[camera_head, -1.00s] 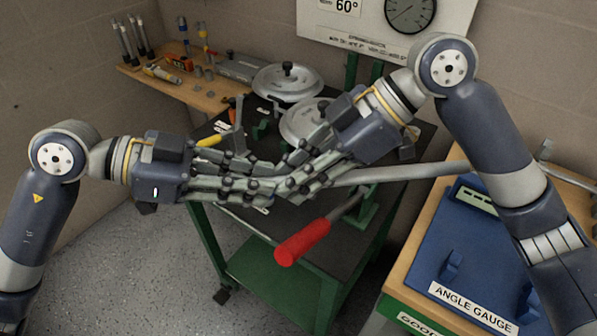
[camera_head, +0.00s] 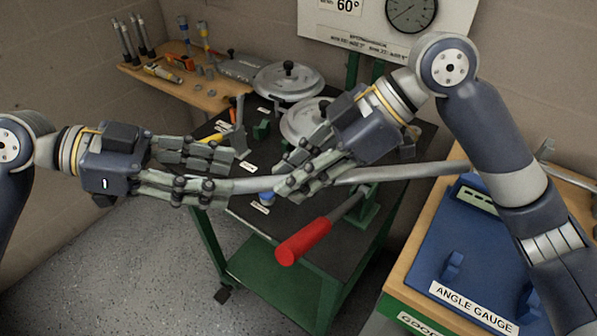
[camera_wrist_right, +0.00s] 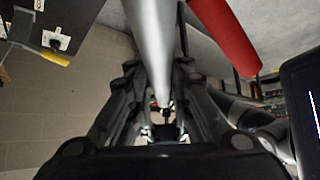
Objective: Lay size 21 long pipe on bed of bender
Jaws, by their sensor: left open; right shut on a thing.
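A long grey pipe (camera_head: 400,173) lies roughly level across the front of the bender, above its dark top (camera_head: 300,210). My right gripper (camera_head: 287,180) is shut on the pipe left of its middle. In the right wrist view the pipe (camera_wrist_right: 152,40) runs between the fingers. My left gripper (camera_head: 230,175) is open at the pipe's left end, with its lower finger close to the pipe; whether they touch is unclear. The bender has round metal dies (camera_head: 288,82), a green frame and a red-handled lever (camera_head: 305,240). The pipe's size marking cannot be read.
A blue angle gauge (camera_head: 460,250) sits on the wooden-topped table at right, under the pipe's right part. A wooden shelf (camera_head: 160,80) with tools and upright pipes is at back left. A dial board (camera_head: 390,22) stands behind. Floor at left is clear.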

